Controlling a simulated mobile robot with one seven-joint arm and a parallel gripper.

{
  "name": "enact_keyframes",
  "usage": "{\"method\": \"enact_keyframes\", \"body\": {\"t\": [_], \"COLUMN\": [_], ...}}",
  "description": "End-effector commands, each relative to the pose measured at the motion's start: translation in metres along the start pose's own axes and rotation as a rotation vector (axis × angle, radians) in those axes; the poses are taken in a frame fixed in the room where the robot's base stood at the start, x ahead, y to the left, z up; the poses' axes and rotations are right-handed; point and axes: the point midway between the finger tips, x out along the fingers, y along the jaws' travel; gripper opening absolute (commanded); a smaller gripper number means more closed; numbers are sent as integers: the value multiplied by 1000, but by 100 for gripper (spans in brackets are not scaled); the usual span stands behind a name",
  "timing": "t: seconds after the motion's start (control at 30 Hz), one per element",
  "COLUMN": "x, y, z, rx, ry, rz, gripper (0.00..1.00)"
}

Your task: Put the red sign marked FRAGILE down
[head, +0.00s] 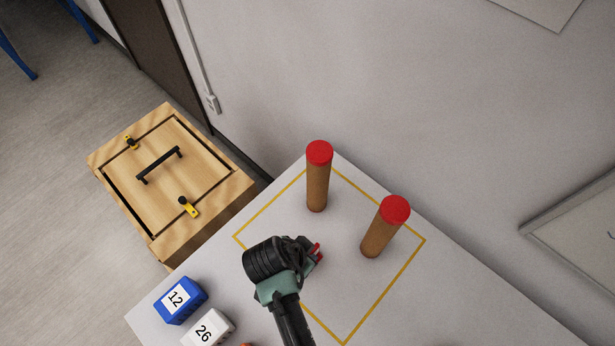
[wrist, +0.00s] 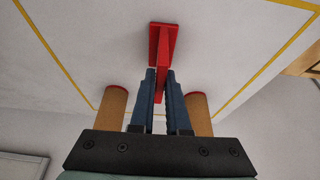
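The red sign (wrist: 163,40) is between the two fingers of my gripper (wrist: 160,75) in the wrist view; its flat red part shows beyond the fingertips and a narrow part runs back between them. No FRAGILE lettering can be read. In the head view only a small red bit of the sign (head: 318,251) shows at the right of my gripper (head: 309,254), which is over the yellow-outlined area of the grey table (head: 350,275). I cannot tell whether the sign touches the table.
Two brown cylinders with red tops, a left one (head: 317,185) and a right one (head: 380,232), stand inside the yellow outline behind my gripper. A blue block marked 12 (head: 190,306) and a white block marked 26 (head: 221,327) lie at front left. A wooden crate (head: 215,180) stands left.

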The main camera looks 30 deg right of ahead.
Motion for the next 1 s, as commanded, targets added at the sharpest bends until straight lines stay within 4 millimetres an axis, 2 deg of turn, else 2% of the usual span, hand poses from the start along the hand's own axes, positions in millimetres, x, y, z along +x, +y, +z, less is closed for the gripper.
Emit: {"method": "enact_keyframes", "body": {"t": [0.03, 0.13, 0.4, 0.57, 0.67, 1.0], "x": [0, 0, -1, -10, -25, -94], "y": [0, 0, 0, -1, -1, -1], "z": [0, 0, 0, -2, -2, -1], "rx": [0, 0, 0, 0, 0, 1], "ry": [0, 0, 0, 1, 2, 1], "rz": [0, 0, 0, -2, -4, -3], "gripper": [24, 42, 42, 42, 42, 42]}}
